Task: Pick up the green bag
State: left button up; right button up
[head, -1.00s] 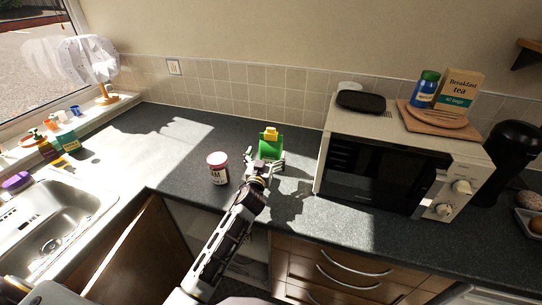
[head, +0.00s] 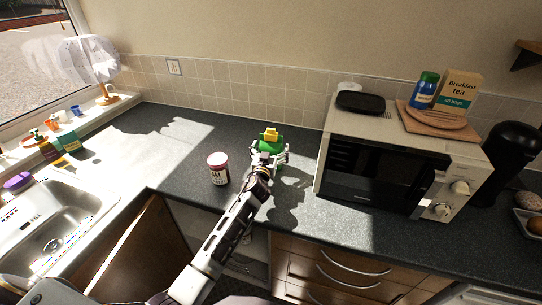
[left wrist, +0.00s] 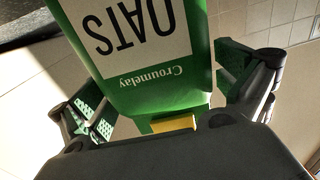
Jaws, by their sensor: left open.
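The green bag (head: 270,135) stands on the dark counter between the jam jar and the microwave, with a yellow clip (head: 271,132) at its top. In the left wrist view the bag (left wrist: 135,88) carries a white label reading "OATS" and "Croumelay", and the yellow clip (left wrist: 173,124) shows near the palm. My left gripper (head: 271,154) is open in front of the bag. In the left wrist view its fingers (left wrist: 170,92) lie on either side of the bag. I cannot tell whether they touch it. The bag's lower part is hidden behind the gripper in the head view. My right gripper is not in view.
A jam jar (head: 218,170) stands just left of the gripper. A microwave (head: 385,170) with a dark tray (head: 361,103) on top is close on the right. The sink (head: 50,225) is at the left. The counter behind the jar is clear.

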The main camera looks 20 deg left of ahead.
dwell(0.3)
pick_arm(q)
jog(key=c, duration=1.1)
jog(key=shift+r, duration=0.1)
jog(key=shift+c, duration=0.3)
jog(key=shift+r+p, duration=0.45)
jog(key=shift+r, duration=4.55)
